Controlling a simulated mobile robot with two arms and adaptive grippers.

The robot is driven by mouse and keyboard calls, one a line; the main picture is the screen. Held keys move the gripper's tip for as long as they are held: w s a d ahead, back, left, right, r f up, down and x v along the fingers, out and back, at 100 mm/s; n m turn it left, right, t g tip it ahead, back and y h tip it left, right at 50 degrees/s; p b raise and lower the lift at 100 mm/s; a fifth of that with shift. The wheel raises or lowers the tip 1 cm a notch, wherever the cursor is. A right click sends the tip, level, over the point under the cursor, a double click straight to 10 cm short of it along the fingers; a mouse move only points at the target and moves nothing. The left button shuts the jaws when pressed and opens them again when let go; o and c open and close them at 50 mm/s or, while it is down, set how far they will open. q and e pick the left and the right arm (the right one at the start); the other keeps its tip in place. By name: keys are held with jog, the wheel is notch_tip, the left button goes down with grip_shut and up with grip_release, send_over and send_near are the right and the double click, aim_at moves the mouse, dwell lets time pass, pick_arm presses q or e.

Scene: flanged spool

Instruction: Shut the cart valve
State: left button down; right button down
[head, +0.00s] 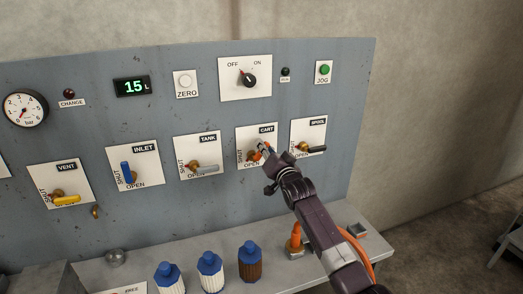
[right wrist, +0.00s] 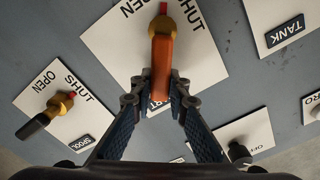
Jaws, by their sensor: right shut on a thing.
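The cart valve has an orange lever (right wrist: 161,65) on a brass stem (right wrist: 162,25), on a white plate (head: 244,133) marked CART, SHUT and OPEN. My right gripper (head: 266,150) is at this valve in the head view and hides much of the lever. In the right wrist view my right gripper (right wrist: 160,90) has its fingertips on both sides of the lever's outer end and is shut on it. There the lever points from its stem towards the partly hidden CART label, away from the SHUT and OPEN words. My left gripper is out of view.
The spool valve (head: 313,150), with a black lever, is close on the right; the tank valve (head: 205,168), with a grey lever, is on the left. Blue-capped bottles (head: 211,272) and an orange hose fitting (head: 295,240) stand on the ledge below.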

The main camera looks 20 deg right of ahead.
jog(key=shift+d+f+m, duration=0.4)
jog(key=shift+f+m, duration=0.05)
jog(key=shift+m, duration=0.55)
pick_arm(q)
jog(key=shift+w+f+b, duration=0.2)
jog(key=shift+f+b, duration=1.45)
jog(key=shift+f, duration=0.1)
pick_arm(e)
jog(key=shift+d+f+m, duration=0.25)
jog(key=shift+f+m, duration=0.4)
jog(key=shift+m, duration=0.8)
jog(key=shift+d+f+m, duration=0.3)
jog(key=shift+f+m, duration=0.35)
jog(key=shift+m, duration=0.85)
jog(key=shift+d+f+m, duration=0.25)
jog(key=shift+f+m, duration=0.4)
jog(key=shift+m, duration=0.8)
jog(key=c, duration=1.8)
grip_release()
jog(key=shift+c, duration=0.2)
jog(key=shift+s, duration=0.1)
